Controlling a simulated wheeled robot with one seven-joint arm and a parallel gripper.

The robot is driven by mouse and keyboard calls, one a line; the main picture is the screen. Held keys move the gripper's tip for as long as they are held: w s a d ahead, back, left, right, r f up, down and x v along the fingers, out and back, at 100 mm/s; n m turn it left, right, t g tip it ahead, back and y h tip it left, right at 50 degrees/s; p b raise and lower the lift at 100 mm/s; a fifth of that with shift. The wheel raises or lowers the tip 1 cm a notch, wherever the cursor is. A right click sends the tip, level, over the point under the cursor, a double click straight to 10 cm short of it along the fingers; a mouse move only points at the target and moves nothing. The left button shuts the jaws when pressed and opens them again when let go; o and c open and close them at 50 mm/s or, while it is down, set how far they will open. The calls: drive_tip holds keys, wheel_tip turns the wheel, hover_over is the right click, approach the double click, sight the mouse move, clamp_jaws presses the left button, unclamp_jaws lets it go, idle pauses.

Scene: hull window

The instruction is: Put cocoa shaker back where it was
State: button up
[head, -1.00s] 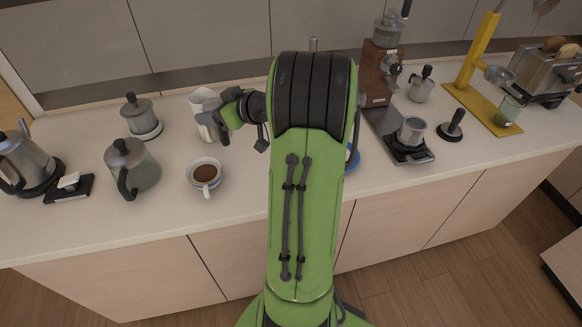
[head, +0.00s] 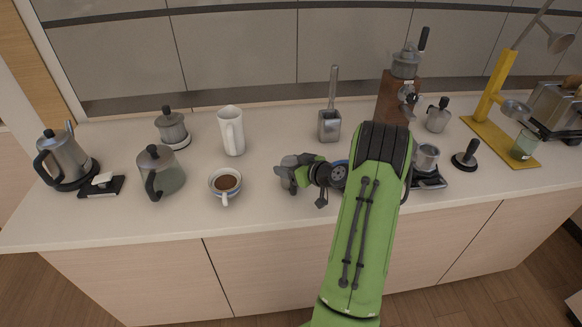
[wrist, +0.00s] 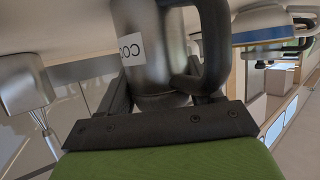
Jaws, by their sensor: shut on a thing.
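The cocoa shaker (wrist: 148,45) is a grey metal cylinder with a dark handle and a white label whose visible letters begin "CO". It sits between the fingers of my gripper (wrist: 165,103), which is shut on it. In the head view, my gripper (head: 292,172) is over the front middle of the counter, right of the coffee cup (head: 227,183). The shaker is small and mostly hidden there. I cannot tell whether it touches the counter.
A white pitcher (head: 231,132) and a grey square holder with a utensil (head: 329,125) stand behind my gripper. Counter between cup and gripper is clear.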

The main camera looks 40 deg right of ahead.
drive_tip(key=shift+f+b, duration=0.1)
drive_tip(key=shift+b, duration=0.2)
drive_tip(key=o, duration=1.1)
drive_tip(key=shift+o, duration=0.2)
